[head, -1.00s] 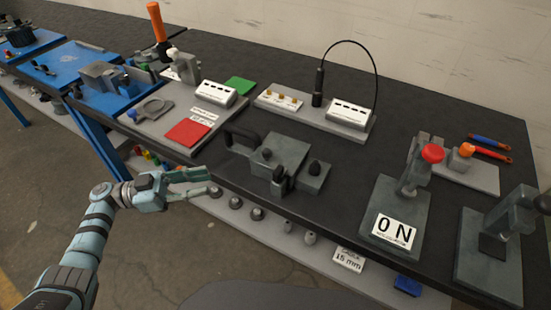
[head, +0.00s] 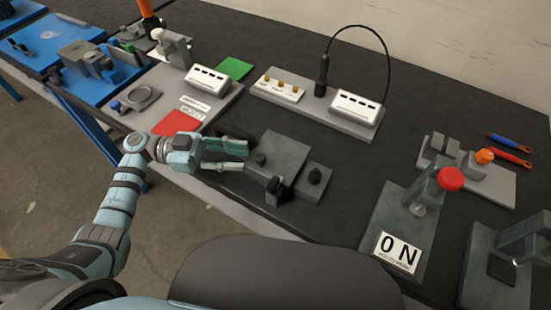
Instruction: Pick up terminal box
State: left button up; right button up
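No label I can read names the terminal box. A dark grey box-like block (head: 284,156) with black knobs sits on the middle of the black bench. My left gripper (head: 245,158) is at its left side, fingers pointing right and spread apart with a gap between them. The fingers largely hide the black handle on that side; I cannot tell whether they touch it. Two white boxes with dark slots stand farther back, one on the left plate (head: 206,80) and one on the centre plate (head: 356,106). My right gripper is not in view.
A red pad (head: 178,122) lies just behind my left wrist, a green pad (head: 235,68) farther back. A black cable (head: 362,32) arches above the centre plate. The bench between block and press is clear.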

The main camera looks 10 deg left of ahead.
aim_at(262, 157)
pick_arm(q)
jog(key=d, duration=0.1)
jog(key=w+d, duration=0.1)
jog(key=d, duration=0.3)
jog(key=shift+w+d+f+p, duration=0.15)
jog(key=shift+d+f+p, duration=0.1)
jog(key=shift+p, duration=0.1)
jog(key=shift+d, duration=0.3)
jog(key=shift+a, duration=0.1)
grip_shut()
